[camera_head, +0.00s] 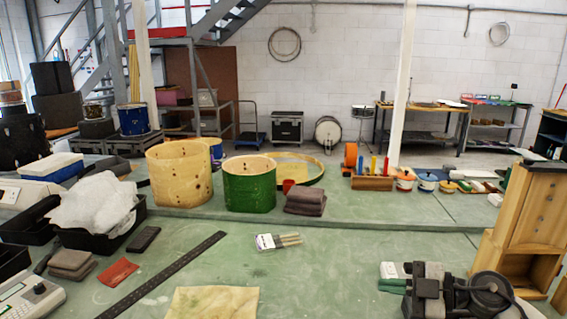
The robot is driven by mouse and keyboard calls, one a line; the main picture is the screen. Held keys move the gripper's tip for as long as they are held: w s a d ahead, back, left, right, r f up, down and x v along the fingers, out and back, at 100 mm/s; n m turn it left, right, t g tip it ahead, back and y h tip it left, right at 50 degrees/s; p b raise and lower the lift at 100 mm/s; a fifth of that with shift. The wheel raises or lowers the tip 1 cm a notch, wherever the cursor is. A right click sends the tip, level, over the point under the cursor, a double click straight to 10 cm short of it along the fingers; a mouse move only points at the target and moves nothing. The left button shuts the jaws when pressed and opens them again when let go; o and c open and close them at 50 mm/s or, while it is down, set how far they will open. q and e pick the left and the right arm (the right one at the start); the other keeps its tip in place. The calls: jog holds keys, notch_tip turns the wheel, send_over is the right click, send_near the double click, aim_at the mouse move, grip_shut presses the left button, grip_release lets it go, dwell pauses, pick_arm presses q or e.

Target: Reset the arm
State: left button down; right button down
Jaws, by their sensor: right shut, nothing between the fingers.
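My right arm comes in at the bottom right edge, dark grey with a round joint. My right gripper (416,270) is at its left end, over the bench near a small white-and-green item. Its fingers are shut with nothing between them. The fingertips are small and dark here, so details are hard to see. My left gripper is not in view.
The green bench (330,265) has free room in the middle. A green drum shell (249,188), a wooden shell (180,175) and folded grey cloths (305,202) stand on the raised rear part. A long ruler (165,272) lies left; a wooden cabinet (527,215) stands right.

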jog(key=s+d+f+m+t+h, duration=0.1)
jog(key=s+f+m+t+h, duration=0.4)
jog(key=m+h, duration=0.4)
jog(key=s+d+f+m+t+h, duration=0.1)
jog(key=s+f+m+t+h, duration=0.25)
jog(key=f+m+h, duration=0.55)
jog(key=s+a+f+m+g+y, duration=0.1)
jog(key=s+f+g, duration=0.25)
jog(key=s, duration=0.35)
jog(key=s+f+g+y, duration=0.1)
jog(key=s+f+g, duration=0.1)
jog(key=s+g, duration=0.35)
jog(key=s+a+f+m+g+y, duration=0.1)
jog(key=s+f+g+y, duration=0.15)
jog(key=s, duration=0.55)
notch_tip(320, 180, down, 30)
jog(key=g+b, duration=0.1)
jog(key=b, duration=0.3)
jog(key=s+d+f+g+h+b, duration=0.1)
jog(key=s+d+f+b, duration=0.2)
jog(key=s+f, duration=1.3)
notch_tip(320, 180, down, 3)
jog(key=shift+s+d+f+g, duration=0.1)
jog(key=shift+s+d+g, duration=0.05)
jog(key=shift+s+g, duration=0.15)
